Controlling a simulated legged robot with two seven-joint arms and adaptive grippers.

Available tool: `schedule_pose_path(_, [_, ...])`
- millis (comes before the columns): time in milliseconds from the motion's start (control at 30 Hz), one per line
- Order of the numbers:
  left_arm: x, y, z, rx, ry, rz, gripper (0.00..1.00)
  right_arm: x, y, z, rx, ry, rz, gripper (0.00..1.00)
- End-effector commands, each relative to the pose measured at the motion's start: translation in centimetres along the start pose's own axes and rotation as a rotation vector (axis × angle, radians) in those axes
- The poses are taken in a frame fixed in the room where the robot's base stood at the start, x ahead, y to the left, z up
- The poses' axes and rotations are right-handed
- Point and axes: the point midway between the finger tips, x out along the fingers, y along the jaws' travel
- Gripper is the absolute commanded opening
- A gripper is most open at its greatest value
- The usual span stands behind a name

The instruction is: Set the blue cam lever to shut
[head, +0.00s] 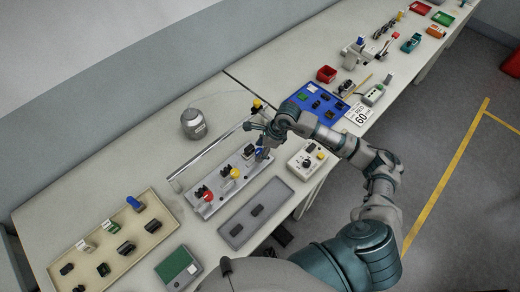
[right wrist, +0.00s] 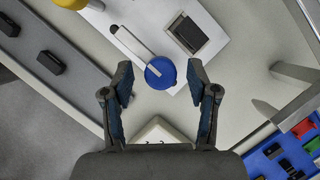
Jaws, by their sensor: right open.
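The blue cam lever (right wrist: 160,73) has a round blue hub and a pale arm that points to the upper left in the right wrist view. It sits on a light plate beside a dark rectangular block (right wrist: 186,34). In the head view the blue lever (head: 259,153) is partly hidden by my right gripper (head: 264,137). My right gripper is open and empty above the lever. In the right wrist view its fingertips (right wrist: 159,82) lie on either side of the blue hub. I cannot tell whether they touch it. My left gripper is not in view.
A yellow lever (head: 235,173) and a red lever (head: 208,196) stand on the same plate. A grey tray (head: 232,220) with dark connectors lies in front. A dial box (head: 306,160) and a blue tray (head: 335,117) are to the right. A grey pot (head: 193,124) stands behind.

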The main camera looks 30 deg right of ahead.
Motion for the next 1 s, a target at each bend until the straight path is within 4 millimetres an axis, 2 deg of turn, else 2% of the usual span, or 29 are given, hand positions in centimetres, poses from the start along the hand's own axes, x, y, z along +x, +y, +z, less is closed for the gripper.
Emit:
schedule_pose_path(333, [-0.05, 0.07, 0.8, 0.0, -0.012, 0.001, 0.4, 0.56, 0.03, 0.03, 0.0, -0.001, 0.0, 0.59])
schedule_pose_path(367, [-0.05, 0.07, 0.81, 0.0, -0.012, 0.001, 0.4, 0.56, 0.04, 0.05, 0.0, 0.0, 0.0, 0.54])
schedule_pose_path(567, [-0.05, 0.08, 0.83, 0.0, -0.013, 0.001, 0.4, 0.56, 0.06, 0.17, 0.0, 0.001, -0.001, 0.04])
schedule_pose_path(600, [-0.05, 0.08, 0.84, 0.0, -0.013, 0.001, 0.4, 0.55, 0.04, 0.17, 0.0, 0.0, -0.001, 0.0])
schedule_pose_path(1000, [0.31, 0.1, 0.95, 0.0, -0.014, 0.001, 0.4, 0.59, 0.0, 0.21, 0.061, -0.004, -0.028, 0.0])
